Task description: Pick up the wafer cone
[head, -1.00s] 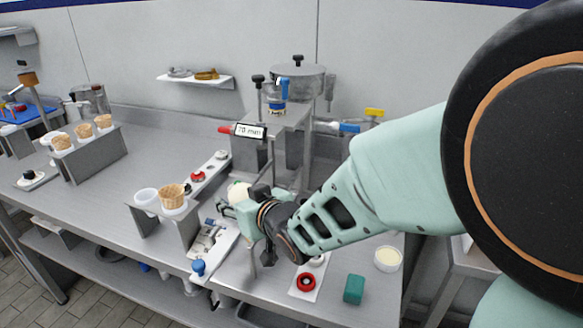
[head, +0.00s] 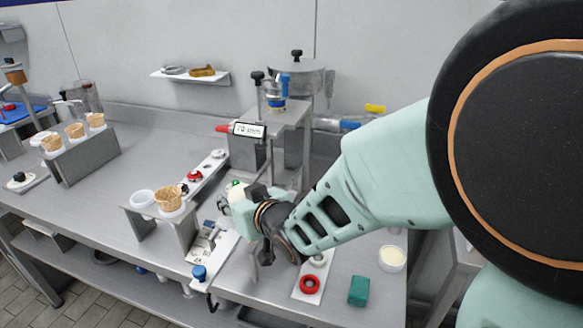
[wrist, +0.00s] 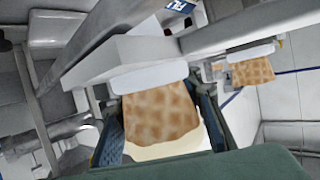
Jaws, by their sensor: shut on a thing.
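My gripper (head: 236,202) is by the metal machine in the head view, its fingers mostly hidden by my wrist. In the wrist view its two fingers (wrist: 163,128) are on either side of a wafer cone (wrist: 160,108), and they are shut on it. The cone has a pale cream top (wrist: 170,148), which also shows beside my gripper in the head view (head: 236,190). A white ring (wrist: 150,78) meets the cone's other end; whether the cone still rests in it I cannot tell. A second wafer cone (head: 168,199) stands in a two-place stand to the left.
The stand also has an empty-looking white cup (head: 142,200). The machine with a display (head: 249,130) rises behind my gripper. A lever fixture with a blue knob (head: 199,272) is in front. Red button (head: 310,284), green block (head: 359,290) and cream-filled cup (head: 392,258) lie right.

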